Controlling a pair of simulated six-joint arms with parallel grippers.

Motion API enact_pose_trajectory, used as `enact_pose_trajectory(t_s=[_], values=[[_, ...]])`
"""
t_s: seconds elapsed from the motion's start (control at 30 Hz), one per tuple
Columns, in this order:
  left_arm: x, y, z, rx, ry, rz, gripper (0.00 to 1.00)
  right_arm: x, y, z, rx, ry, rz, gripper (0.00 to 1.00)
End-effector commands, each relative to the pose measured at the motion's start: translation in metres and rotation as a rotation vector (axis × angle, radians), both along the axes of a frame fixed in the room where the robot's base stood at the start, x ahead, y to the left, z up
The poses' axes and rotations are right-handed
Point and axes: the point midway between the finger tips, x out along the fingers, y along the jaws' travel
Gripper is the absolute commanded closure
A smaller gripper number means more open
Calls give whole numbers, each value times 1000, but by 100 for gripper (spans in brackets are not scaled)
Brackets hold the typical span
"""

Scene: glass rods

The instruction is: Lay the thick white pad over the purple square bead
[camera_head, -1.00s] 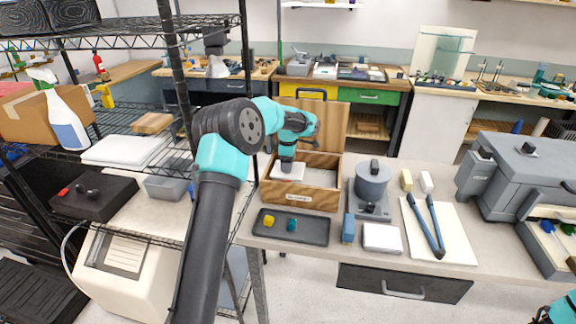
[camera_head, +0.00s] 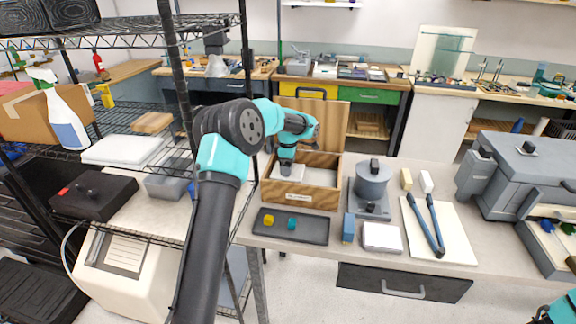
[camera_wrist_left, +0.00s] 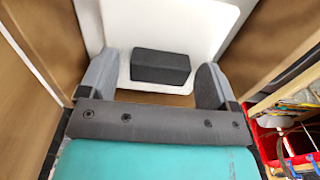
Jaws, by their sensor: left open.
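The thick white pad (camera_head: 298,173) lies inside the open wooden box (camera_head: 299,196), towards its left side. In the left wrist view the white pad (camera_wrist_left: 205,25) has a dark grey block (camera_wrist_left: 160,67) on top, like a handle. My left gripper (camera_head: 286,174) is lowered into the box at the pad. In the wrist view its open fingers (camera_wrist_left: 152,88) stand on either side of the block, with gaps at both sides. I see no purple square bead; whether one is hidden in the box I cannot tell.
A dark tray (camera_head: 262,229) with a yellow bead (camera_head: 269,220) and a teal bead (camera_head: 292,223) lies in front of the box. A grey pot-like device (camera_head: 371,185), a blue block (camera_head: 348,228) and a white square block (camera_head: 382,237) stand right of it. The wire shelf is at the left.

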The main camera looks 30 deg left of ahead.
Motion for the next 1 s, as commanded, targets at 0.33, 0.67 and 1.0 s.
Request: enact_pose_trajectory(t_s=[0.33,0.67,1.0], values=[[0,0,25,0,-3,1,17,0,0,0,0,0,0,43],[1,0,87,0,-4,0,17,0,0,0,0,0,0,43],[0,0,123,-1,0,0,17,0,0,0,0,0,0,43]])
